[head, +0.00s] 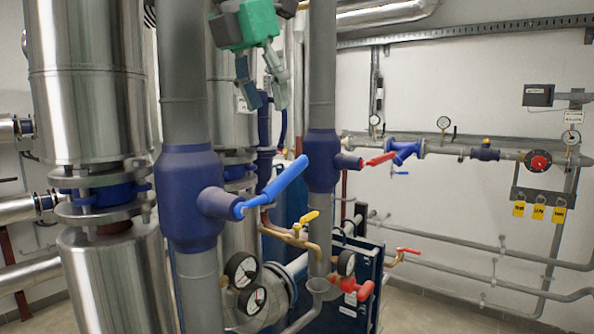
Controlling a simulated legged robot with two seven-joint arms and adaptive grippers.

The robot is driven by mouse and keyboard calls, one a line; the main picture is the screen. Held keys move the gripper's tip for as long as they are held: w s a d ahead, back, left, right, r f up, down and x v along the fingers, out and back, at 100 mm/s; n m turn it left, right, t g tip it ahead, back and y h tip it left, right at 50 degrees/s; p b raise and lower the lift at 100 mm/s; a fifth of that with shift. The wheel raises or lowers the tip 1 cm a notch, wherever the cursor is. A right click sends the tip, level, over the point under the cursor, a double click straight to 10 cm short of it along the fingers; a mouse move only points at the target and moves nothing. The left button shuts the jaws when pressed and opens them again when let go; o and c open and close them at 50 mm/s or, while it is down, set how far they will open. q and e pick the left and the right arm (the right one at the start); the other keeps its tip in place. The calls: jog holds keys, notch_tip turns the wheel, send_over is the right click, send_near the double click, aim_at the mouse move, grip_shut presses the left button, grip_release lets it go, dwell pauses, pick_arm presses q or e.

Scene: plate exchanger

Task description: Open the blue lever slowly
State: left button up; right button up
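The blue lever (275,184) sticks out from the blue valve body (190,200) on the large grey vertical pipe left of centre. It slants up to the right, and its free end shows clear. My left gripper (266,103) appears at the top centre, with a green body and two fingers pointing down. The fingertips are apart with nothing seen between them. It shows above the lever in the picture and does not touch it. Its distance in depth is hard to tell. My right gripper is not in view.
A second blue valve (322,160) with a red lever (380,158) stands to the right. Below the blue lever are a yellow-handled valve (307,218), round gauges (252,300) and a red handle (365,290). Shiny insulated pipes (85,90) fill the left. The right wall carries thinner pipes.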

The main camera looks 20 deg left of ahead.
aim_at(286, 169)
pick_arm(q)
jog(key=x, duration=0.9)
jog(key=p+x, duration=0.1)
jog(key=x, duration=0.3)
jog(key=shift+s+f, duration=0.2)
jog(key=shift+f, duration=0.05)
jog(key=shift+w, duration=0.1)
grip_shut()
